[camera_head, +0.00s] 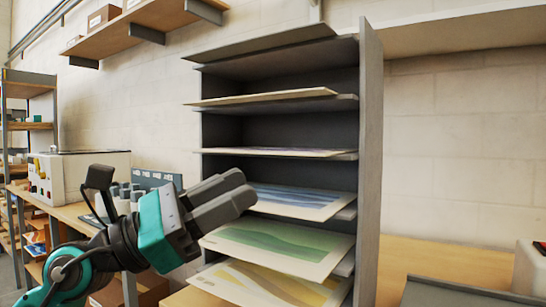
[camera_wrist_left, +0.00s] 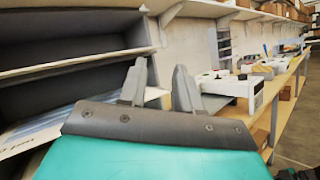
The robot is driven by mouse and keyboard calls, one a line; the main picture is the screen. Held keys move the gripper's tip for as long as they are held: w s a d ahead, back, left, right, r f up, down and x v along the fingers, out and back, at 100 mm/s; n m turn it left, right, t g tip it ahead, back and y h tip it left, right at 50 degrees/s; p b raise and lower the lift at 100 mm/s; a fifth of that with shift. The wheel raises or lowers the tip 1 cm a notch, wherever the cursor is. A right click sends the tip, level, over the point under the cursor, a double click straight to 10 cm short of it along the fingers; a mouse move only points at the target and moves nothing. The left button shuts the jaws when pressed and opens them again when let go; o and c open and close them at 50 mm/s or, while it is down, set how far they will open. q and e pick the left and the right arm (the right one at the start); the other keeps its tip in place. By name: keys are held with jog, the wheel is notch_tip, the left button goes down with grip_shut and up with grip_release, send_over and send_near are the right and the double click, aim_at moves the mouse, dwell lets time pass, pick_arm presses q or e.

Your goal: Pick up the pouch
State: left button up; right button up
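No item is plainly marked as the pouch. Several flat printed sheets lie on the shelves of a dark grey rack, among them a blue one (camera_head: 300,199), a green one (camera_head: 278,243) and a yellow one (camera_head: 268,284). My left gripper (camera_head: 246,189) is in front of the rack's left side, by the blue sheet's left end. In the left wrist view its two fingers (camera_wrist_left: 160,85) stand apart with a gap between them and nothing clearly held. A pale sheet with blue print (camera_wrist_left: 40,128) lies beside and behind the fingers there. My right gripper is not in view.
The rack's right side panel (camera_head: 368,160) is tall and solid. A white machine (camera_head: 80,172) stands on the bench at left. Bare wooden bench top (camera_head: 440,262) lies right of the rack, with a dark flat surface (camera_head: 455,294) in front.

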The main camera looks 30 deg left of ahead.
pick_arm(q)
jog(key=m+y, duration=0.2)
jog(key=m, duration=0.2)
jog(key=m+t+y, duration=0.2)
jog(key=y, duration=0.9)
send_near(235, 152)
jog(key=w+p, duration=0.2)
jog(key=w, duration=0.1)
jog(key=w+p, duration=0.2)
jog(key=w, duration=0.2)
jog(key=w+p, duration=0.2)
jog(key=w, duration=0.1)
jog(key=shift+w+d+r, duration=0.2)
jog(key=shift+d+r, duration=0.1)
jog(key=shift+w+d, duration=0.1)
jog(key=shift+w, duration=0.15)
jog(key=shift+w+f, duration=0.15)
jog(key=shift+f, duration=0.05)
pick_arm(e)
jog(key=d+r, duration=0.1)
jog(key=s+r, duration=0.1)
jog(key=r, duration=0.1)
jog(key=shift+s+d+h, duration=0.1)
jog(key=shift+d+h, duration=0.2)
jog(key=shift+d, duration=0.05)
pick_arm(q)
grip_shut()
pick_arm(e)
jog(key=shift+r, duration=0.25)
